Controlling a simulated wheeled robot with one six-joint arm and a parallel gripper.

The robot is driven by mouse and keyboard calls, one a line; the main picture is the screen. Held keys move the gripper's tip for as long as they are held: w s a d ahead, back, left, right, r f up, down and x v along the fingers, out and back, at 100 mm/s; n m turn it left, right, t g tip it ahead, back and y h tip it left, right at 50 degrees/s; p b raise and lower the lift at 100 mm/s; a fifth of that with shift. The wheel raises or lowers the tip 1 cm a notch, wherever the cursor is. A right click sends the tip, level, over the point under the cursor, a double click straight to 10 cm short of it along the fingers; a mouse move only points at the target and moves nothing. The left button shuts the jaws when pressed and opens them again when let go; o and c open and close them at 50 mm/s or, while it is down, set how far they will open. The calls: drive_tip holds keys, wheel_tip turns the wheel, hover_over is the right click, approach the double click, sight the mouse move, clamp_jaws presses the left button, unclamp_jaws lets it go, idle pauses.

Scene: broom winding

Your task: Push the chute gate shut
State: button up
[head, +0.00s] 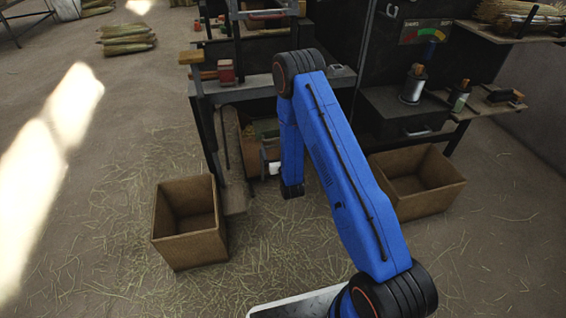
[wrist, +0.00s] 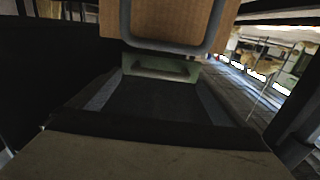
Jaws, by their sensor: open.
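The chute shows in the wrist view as a dark sloping channel (wrist: 165,100) between two grey-blue side rails. At its far end is a pale green plate (wrist: 160,68) with a dark slot, which looks like the gate; I cannot tell how far it is open. In the head view the machine's grey sloping chute (head: 231,150) stands left of my blue arm. My gripper (head: 270,158) is low in front of the machine, mostly hidden by my forearm. It is open, and nothing shows held in it.
A wood-coloured block with a grey rim (wrist: 165,20) hangs above the plate in the wrist view. An open box (head: 188,225) stands on the floor at left, another box (head: 418,182) at right. A side shelf (head: 395,115) holds cans. Straw-strewn floor lies clear in front.

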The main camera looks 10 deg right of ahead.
drive_tip(key=s, duration=1.1)
drive_tip(key=shift+s, duration=0.15)
drive_tip(key=w+r+g, duration=0.2)
drive_tip(key=w+r, duration=0.1)
drive_tip(key=r, duration=0.5)
drive_tip(key=s+d+r+g, duration=0.2)
drive_tip(key=s+r, duration=0.2)
drive_tip(key=r, duration=0.5)
drive_tip(key=s+d+r+g, duration=0.1)
drive_tip(key=s+r+g, duration=0.25)
drive_tip(key=r, duration=0.55)
drive_tip(key=s+d+r+g, duration=0.1)
drive_tip(key=s+r, duration=0.3)
drive_tip(key=s, duration=0.9)
drive_tip(key=s+d+r+g, duration=0.2)
drive_tip(key=s+r, duration=0.2)
drive_tip(key=s, duration=0.9)
drive_tip(key=s+d+r+g, duration=0.1)
drive_tip(key=s+r, duration=0.3)
drive_tip(key=s, duration=0.9)
drive_tip(key=shift+d+r+g, duration=0.15)
drive_tip(key=shift+r+g, duration=0.05)
drive_tip(key=shift+g, duration=0.65)
